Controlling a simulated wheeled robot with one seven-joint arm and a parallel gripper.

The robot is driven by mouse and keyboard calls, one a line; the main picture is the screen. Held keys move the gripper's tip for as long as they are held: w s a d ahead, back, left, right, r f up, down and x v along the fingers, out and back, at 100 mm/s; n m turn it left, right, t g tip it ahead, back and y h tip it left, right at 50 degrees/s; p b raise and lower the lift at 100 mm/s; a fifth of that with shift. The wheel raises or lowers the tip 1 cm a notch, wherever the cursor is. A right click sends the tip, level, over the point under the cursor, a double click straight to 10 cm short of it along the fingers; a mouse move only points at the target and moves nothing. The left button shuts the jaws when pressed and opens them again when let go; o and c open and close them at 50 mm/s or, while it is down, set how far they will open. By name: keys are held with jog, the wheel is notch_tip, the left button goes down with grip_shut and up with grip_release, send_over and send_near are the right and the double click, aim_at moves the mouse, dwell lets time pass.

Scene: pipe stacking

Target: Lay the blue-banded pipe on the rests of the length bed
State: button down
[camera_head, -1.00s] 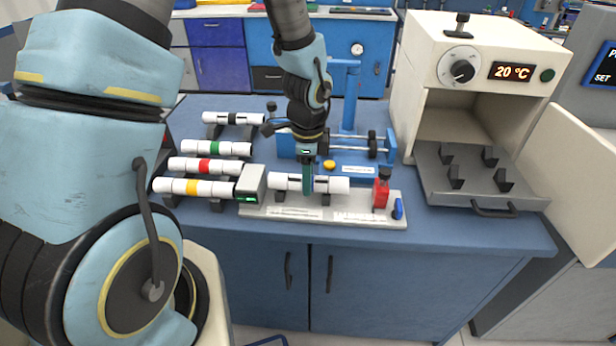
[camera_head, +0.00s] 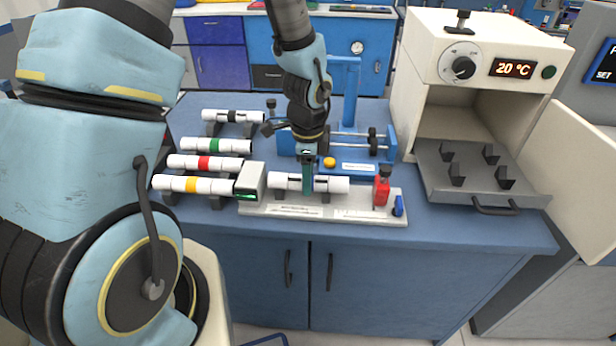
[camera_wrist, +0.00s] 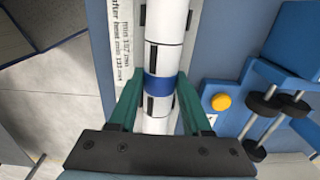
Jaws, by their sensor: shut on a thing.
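The blue-banded pipe (camera_head: 330,184) is white and lies level over the length bed (camera_head: 345,209), a pale plate at the front of the bench. In the wrist view the pipe (camera_wrist: 166,55) shows its blue band between the green fingers. My gripper (camera_head: 308,184) is shut on the pipe at the band (camera_wrist: 158,86), pointing down. The pipe is at the height of the dark rests (camera_head: 325,198); I cannot tell whether it touches them. The fingers hide part of its middle. A grey block with a green display (camera_head: 251,184) stands at its left end, a red clamp (camera_head: 381,190) beyond its right end.
White pipes with yellow (camera_head: 191,185), red (camera_head: 204,163), green (camera_head: 214,146) and black (camera_head: 232,116) bands lie on supports at left. A blue roller device (camera_head: 357,150) stands behind the bed. An open oven (camera_head: 480,60) with a grey tray (camera_head: 478,182) is at right.

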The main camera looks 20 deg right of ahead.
jog(key=shift+f, duration=0.1)
jog(key=shift+c, duration=1.3)
grip_release()
notch_tip(320, 180, up, 11)
jog(key=shift+b, duration=0.4)
jog(key=shift+a+f, duration=0.1)
